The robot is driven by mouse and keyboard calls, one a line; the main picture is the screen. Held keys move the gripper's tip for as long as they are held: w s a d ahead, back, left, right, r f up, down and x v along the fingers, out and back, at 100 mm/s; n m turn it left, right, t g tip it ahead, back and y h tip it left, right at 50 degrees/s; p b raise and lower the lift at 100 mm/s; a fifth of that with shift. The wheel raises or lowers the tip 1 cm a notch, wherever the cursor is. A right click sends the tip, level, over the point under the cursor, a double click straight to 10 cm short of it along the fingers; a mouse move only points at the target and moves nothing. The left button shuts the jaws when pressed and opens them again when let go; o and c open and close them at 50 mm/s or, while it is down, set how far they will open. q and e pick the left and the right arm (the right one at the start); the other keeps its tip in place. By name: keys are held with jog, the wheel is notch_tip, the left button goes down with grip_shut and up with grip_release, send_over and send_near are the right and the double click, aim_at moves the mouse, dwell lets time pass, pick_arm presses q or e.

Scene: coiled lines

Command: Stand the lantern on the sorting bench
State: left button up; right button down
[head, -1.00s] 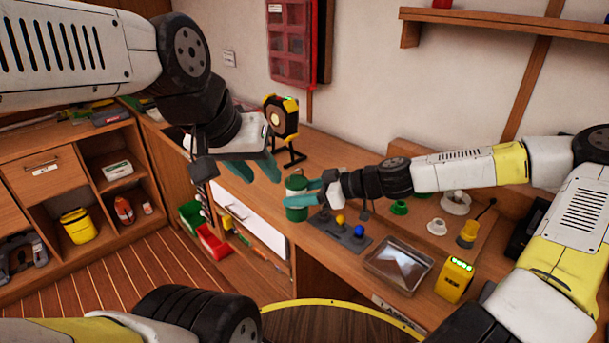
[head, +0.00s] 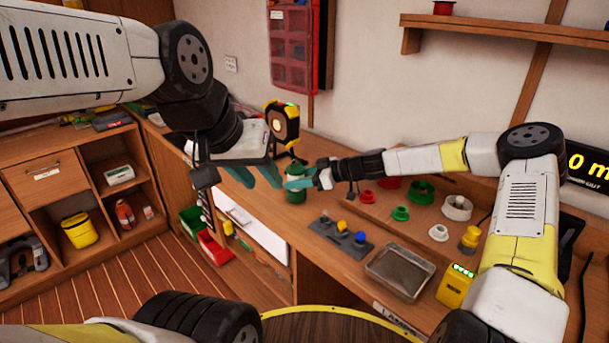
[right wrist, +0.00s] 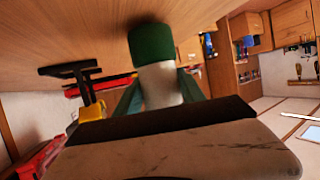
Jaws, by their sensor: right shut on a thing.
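A green cylinder with a white middle (head: 296,195) stands upright on the bench (head: 330,262). My right gripper (head: 299,184) is shut on it from the right. In the right wrist view, its white part (right wrist: 160,83) is between my fingers and its green end is at or just over the wood; I cannot tell if it touches. A black and yellow lamp (head: 283,124) on a black stand is just behind. I cannot tell for certain which of the two is the lantern. My left gripper (head: 254,175) is open and empty, left of the cylinder.
A switch block with coloured knobs (head: 341,235), a metal tray (head: 400,270) and a yellow box with green lights (head: 456,286) lie on the bench towards the right. Several spools (head: 422,191) stand behind them. Red and green bins (head: 214,246) sit below at left.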

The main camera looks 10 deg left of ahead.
jog(key=shift+f, duration=0.5)
jog(key=c, duration=0.7)
grip_release()
